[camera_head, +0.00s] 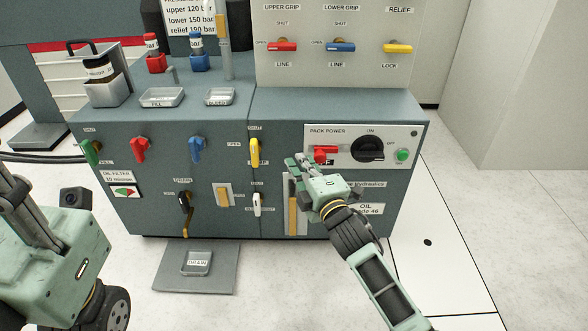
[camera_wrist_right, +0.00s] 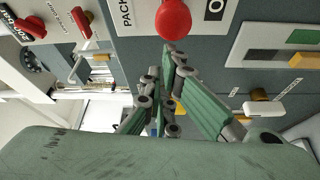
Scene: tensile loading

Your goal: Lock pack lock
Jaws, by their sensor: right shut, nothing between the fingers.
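The pack power panel (camera_head: 342,133) is a white plate on the front of the grey-green cabinet. A red lever (camera_head: 325,153), likely the pack lock, sits at its left, its label partly covered. A black rotary knob (camera_head: 368,149) marked ON and OFF is beside it, with a green button (camera_head: 402,155) further right. My right gripper (camera_head: 298,163) is shut and empty, just below and left of the red lever. In the right wrist view the red knob end (camera_wrist_right: 173,18) lies just beyond my closed fingertips (camera_wrist_right: 170,50); contact cannot be told.
A yellow lever (camera_head: 255,152) and a white lever (camera_head: 257,204) are left of my right gripper. Blue (camera_head: 198,149) and red (camera_head: 140,149) valve levers are further left. Trays and bottles stand on the cabinet top. The floor to the right is clear.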

